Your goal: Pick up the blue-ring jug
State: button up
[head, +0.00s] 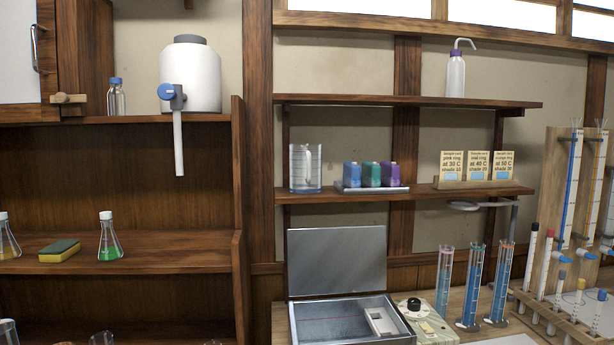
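A clear jug (297,172) with a pale handle stands upright on the middle shelf, left of a small rack. It looks bluish towards its base, but I cannot make out a clear blue ring on it. Part of another glass vessel (8,332) shows at the bottom left corner, cut off by the frame. I cannot tell whether either is the blue-ring jug. My gripper is not in view.
Below stand an open-lidded metal bath (340,325), a control box (425,318), tall cylinders (473,287) and a pipette rack (555,318). A tapped white container (190,80) is at upper left.

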aim_at(305, 160)
jog(key=z, duration=3.75)
jog(key=k, duration=2.1)
jog(key=u, duration=2)
jog(key=i, duration=0.5)
jog(key=z, duration=0.05)
